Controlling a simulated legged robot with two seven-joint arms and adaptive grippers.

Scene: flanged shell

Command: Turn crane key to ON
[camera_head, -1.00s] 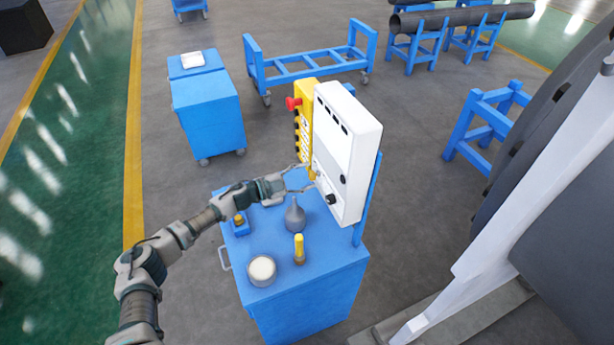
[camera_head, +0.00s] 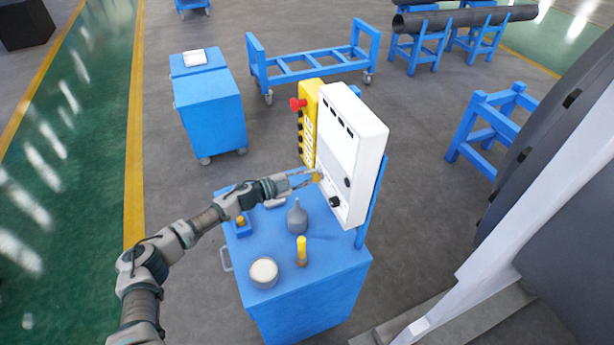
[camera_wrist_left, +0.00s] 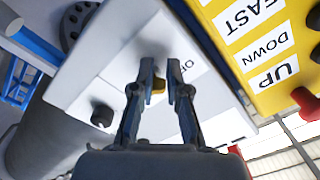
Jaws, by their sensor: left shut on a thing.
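The white control box (camera_head: 348,150) stands upright at the right edge of the blue cart. The crane key is a small yellow piece (camera_wrist_left: 158,86) on the front of the box, and it shows as a yellow spot in the head view (camera_head: 317,177). My left gripper (camera_head: 314,179) is at the box's lower left front. In the left wrist view its two fingers (camera_wrist_left: 167,92) are on either side of the key and shut on it. A partly hidden label beginning "O" (camera_wrist_left: 188,68) is beside the key. My right gripper is in neither view.
A yellow pendant (camera_head: 308,120) with a red button hangs beside the box, close to my left gripper. A grey funnel-like flask (camera_head: 297,217), a yellow-topped bottle (camera_head: 301,250) and a round white-topped tin (camera_head: 264,271) stand on the blue cart (camera_head: 325,268) below the arm.

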